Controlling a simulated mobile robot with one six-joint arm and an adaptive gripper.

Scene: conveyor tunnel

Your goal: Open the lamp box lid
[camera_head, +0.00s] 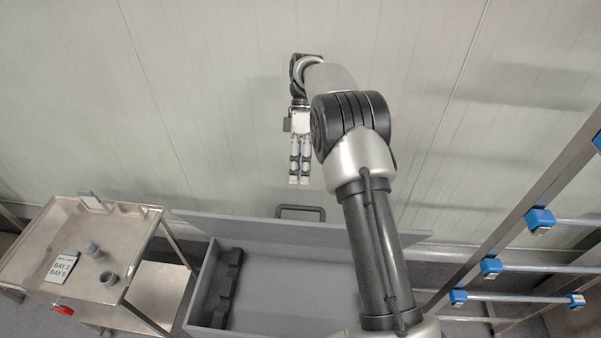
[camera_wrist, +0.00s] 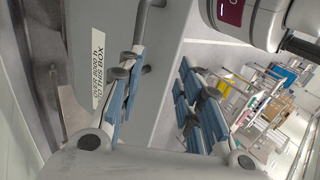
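The grey lamp box (camera_head: 300,300) stands at the bottom of the head view, its inside exposed. Its lid (camera_head: 225,221) is raised along the far side, seen nearly edge-on. A dark bar handle (camera_head: 301,208) is on the lid. In the wrist view, the lid's grey face (camera_wrist: 175,45) carries a white label, and the handle (camera_wrist: 146,22) is partly hidden behind one finger. My gripper (camera_head: 300,181) points down just above the handle in the head view, without visible grip on it. Its fingers (camera_wrist: 165,95) are apart with nothing held between them.
A dark slotted holder (camera_head: 228,290) lies inside the box at left. A metal cart (camera_head: 105,235) with small grey cups and a sign (camera_head: 62,267) stands at left. A metal frame with blue-jointed rails (camera_head: 540,220) stands at right. A pale panelled wall (camera_head: 200,100) is behind my arm.

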